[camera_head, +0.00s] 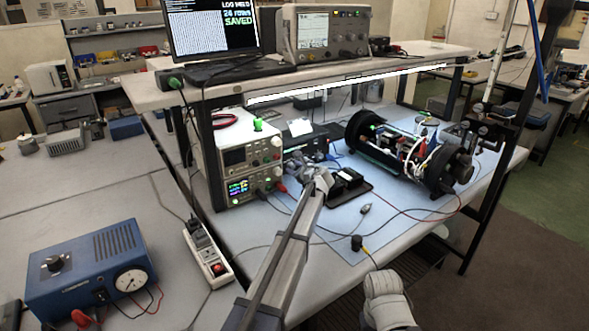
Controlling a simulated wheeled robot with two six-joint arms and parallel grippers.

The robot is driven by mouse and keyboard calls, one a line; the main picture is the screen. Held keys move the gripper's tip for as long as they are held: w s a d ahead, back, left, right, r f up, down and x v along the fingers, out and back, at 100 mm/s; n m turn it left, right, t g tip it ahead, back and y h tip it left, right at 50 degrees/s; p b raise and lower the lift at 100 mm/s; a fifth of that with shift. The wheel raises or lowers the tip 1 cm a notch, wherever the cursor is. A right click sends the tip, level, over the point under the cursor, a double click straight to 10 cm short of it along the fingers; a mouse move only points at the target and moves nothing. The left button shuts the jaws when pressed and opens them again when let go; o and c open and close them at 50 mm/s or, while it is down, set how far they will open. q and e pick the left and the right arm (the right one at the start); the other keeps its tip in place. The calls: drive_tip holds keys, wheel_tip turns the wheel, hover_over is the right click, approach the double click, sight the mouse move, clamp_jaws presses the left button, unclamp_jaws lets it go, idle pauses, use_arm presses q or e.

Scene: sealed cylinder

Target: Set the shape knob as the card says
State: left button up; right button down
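My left arm reaches up from the bottom middle, and my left gripper (318,181) is over the blue mat, in front of a dark box-shaped instrument (317,136) under the shelf. The fingers are too small and overlapped to show whether they are open. A small white card-like piece (300,127) is at that instrument; its writing cannot be read. I cannot make out which knob is the shape knob; the instrument's front is partly hidden by my gripper and cables.
White power supplies (240,160) stand left of the gripper. A black tray (347,186) lies just right of it. The opened cylinder (405,150) lies farther right. An oscilloscope (325,33) and monitor (212,28) stand on the shelf. Cables cross the blue mat (335,235).

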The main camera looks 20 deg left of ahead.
use_arm(q)
clamp_jaws()
idle(0.4)
drive_tip(key=shift+s+a+f+n+t+h+b, duration=0.1)
drive_tip(key=shift+f+n+t+h+b, duration=0.05)
drive_tip(key=shift+n+t+b, duration=0.3)
drive_tip(key=shift+s+f+n+t+h+b, duration=0.15)
drive_tip(key=shift+n+t+b, duration=0.1)
drive_tip(key=shift+n+b, duration=0.3)
drive_tip(key=shift+n+t+b, duration=0.8)
drive_tip(key=shift+n+b, duration=0.2)
drive_tip(key=shift+n, duration=0.5)
drive_tip(key=shift+r, duration=0.1)
drive_tip(key=shift+o, duration=1.9)
unclamp_jaws()
drive_tip(key=shift+w, duration=0.1)
